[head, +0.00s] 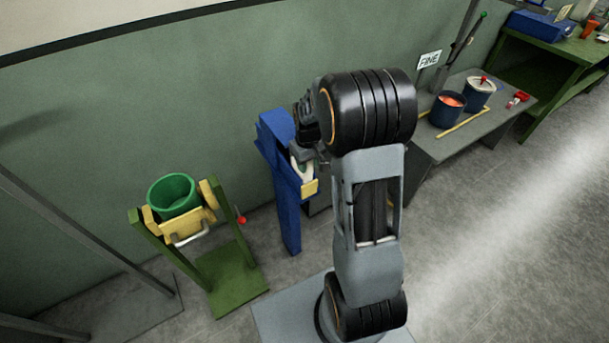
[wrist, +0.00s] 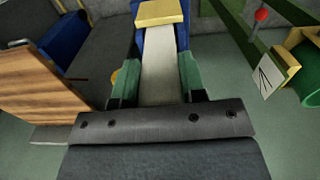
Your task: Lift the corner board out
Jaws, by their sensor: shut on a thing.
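A pale strip, which looks like the corner board (wrist: 161,78), lies between the two green fingers of my gripper (wrist: 158,88) in the wrist view. My gripper is shut on it. The strip runs away from the gripper toward a yellow block (wrist: 160,13) on a blue stand (wrist: 139,30). In the head view my gripper (head: 303,155) is at the blue stand (head: 287,218), by the wall. A small pale part of the board (head: 301,171) shows beside the yellow block (head: 310,188). My arm and wrist hide much of it.
A green stand (head: 236,270) with a green bucket (head: 174,192) in a yellow cradle is to the left. A grey table (head: 435,148) with two dark tubs (head: 446,109) stands to the right. A wood-grained panel (wrist: 50,80) is close at left in the wrist view.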

